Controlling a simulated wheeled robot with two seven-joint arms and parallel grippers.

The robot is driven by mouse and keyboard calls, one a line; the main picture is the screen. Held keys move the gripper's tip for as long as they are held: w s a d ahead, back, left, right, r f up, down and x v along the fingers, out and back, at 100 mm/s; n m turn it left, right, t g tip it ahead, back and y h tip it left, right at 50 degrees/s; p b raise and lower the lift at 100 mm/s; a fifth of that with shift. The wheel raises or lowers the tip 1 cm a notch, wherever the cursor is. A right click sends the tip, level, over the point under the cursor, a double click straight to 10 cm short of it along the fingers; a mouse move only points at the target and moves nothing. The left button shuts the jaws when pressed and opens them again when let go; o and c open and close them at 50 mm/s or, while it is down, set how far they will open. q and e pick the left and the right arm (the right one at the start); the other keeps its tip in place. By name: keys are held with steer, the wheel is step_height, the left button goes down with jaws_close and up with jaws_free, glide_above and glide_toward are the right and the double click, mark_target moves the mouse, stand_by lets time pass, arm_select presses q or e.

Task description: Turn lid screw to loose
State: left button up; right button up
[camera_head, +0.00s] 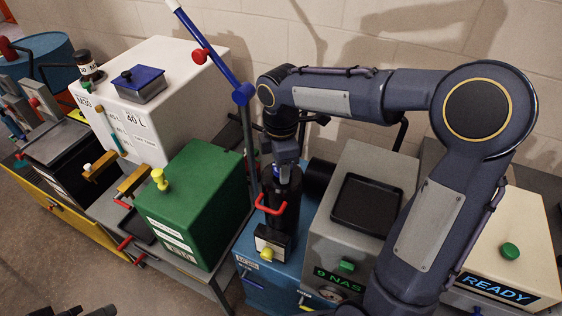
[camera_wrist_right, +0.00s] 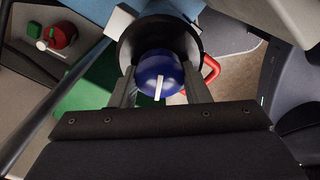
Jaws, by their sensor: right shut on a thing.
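The lid screw is a round blue knob (camera_wrist_right: 160,75) with a white line across it, in the right wrist view. It sits in the mouth of a black cylinder (camera_wrist_right: 130,47) with a red handle (camera_wrist_right: 211,72). My right gripper (camera_wrist_right: 158,84) has one finger on each side of the knob and is shut on it. The white line points nearly straight up and down in that view. In the head view my right gripper (camera_head: 287,160) reaches down onto the black cylinder (camera_head: 284,200), which hides most of the knob. Dark shapes at the bottom left edge may be my left gripper, too cut off to read.
The cylinder stands on a blue cabinet (camera_head: 258,290). A green box (camera_head: 190,195) is on its left, a grey cabinet with a black tray (camera_head: 367,203) on its right. A blue-and-white lever (camera_head: 215,55) slants up close left of my right gripper. A white tank (camera_head: 165,80) stands behind.

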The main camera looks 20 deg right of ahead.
steer(key=shift+n, duration=0.4)
steer(key=o, duration=1)
steer(key=shift+c, duration=0.2)
step_height(320, 180, up, 8)
steer(key=shift+f, duration=0.1)
